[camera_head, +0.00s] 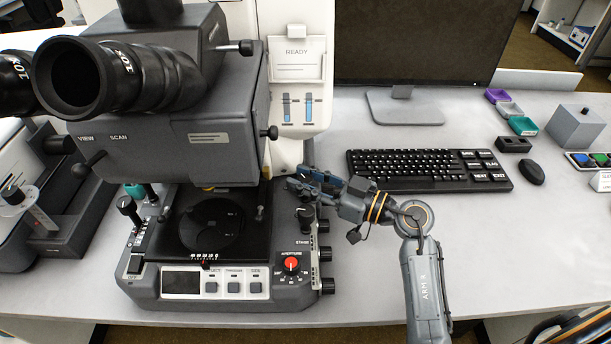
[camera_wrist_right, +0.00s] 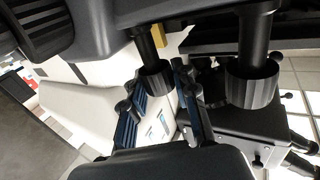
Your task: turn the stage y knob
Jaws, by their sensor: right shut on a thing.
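The microscope (camera_head: 205,140) stands at the left of the head view, with a dark stage (camera_head: 210,225) on its base. A black knob (camera_head: 305,214) stands beside the STAGE label. My right gripper (camera_head: 305,184) reaches in from the right, at the stage's back right. In the right wrist view its two blue-black fingers (camera_wrist_right: 158,95) are closed around a dark ridged knob (camera_wrist_right: 155,78) on a shaft. A second, larger-looking dark knob (camera_wrist_right: 253,85) is apart from the fingers at the right. I cannot read which knob is held. My left gripper is not in view.
A red-topped aperture dial (camera_head: 291,264) and several side knobs (camera_head: 325,254) are at the base's front right. The bench in front of the keyboard is clear.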

